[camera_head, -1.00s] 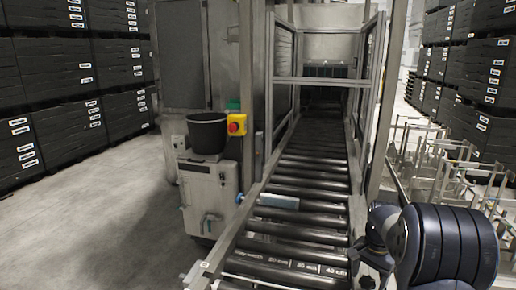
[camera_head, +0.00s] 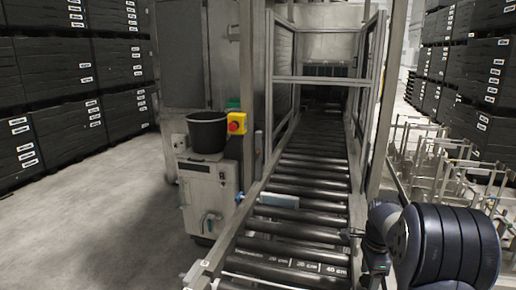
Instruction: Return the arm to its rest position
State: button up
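My arm shows at the lower right as a thick, dark, ribbed joint (camera_head: 455,245) with a lighter collar. Its slimmer wrist links bend at the left of that joint, over the right edge of the roller conveyor (camera_head: 292,228). A small dark tip, apparently my gripper (camera_head: 352,234), juts left from the wrist over the rollers. It is too small and partly hidden to tell whether it is open or shut. I see nothing held in it.
The conveyor runs into a metal-framed washer tunnel (camera_head: 322,80). A pale bluish block (camera_head: 279,201) lies on the rollers. A black bucket (camera_head: 207,133) and a yellow box with a red button (camera_head: 236,123) stand left. Metal racks (camera_head: 440,165) stand right; the left floor is clear.

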jog(key=shift+m, duration=0.9)
jog(key=shift+r, duration=0.5)
jog(key=shift+a, duration=0.1)
